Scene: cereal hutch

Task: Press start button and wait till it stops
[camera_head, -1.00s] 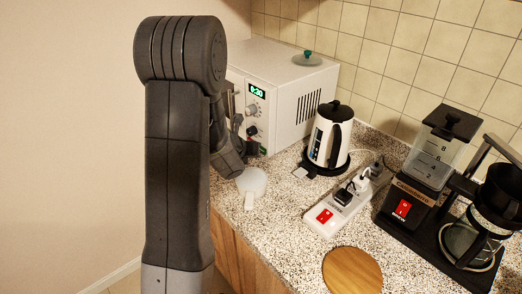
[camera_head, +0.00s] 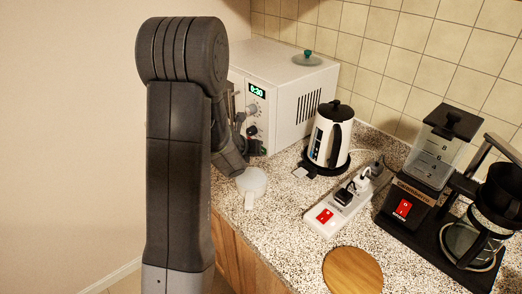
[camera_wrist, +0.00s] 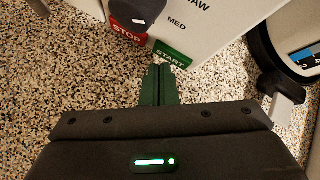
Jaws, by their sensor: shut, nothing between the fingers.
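The white microwave (camera_head: 285,85) stands at the back of the counter. Its green display (camera_head: 257,91) reads 0:30. In the wrist view the green START button (camera_wrist: 173,54) is low on its front panel, right of the red STOP button (camera_wrist: 127,36). My gripper (camera_wrist: 159,68) is shut and empty. Its fingertips are right at the lower left edge of the START button; I cannot tell whether they touch it. In the head view my arm hides part of the microwave's front, and the fingertips are hard to make out.
A white kettle (camera_head: 329,138) stands right of the microwave. A power strip (camera_head: 340,203) with a red switch, a coffee maker (camera_head: 424,195) and a round wooden board (camera_head: 352,272) are further right. A small white object (camera_head: 252,182) lies below my wrist.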

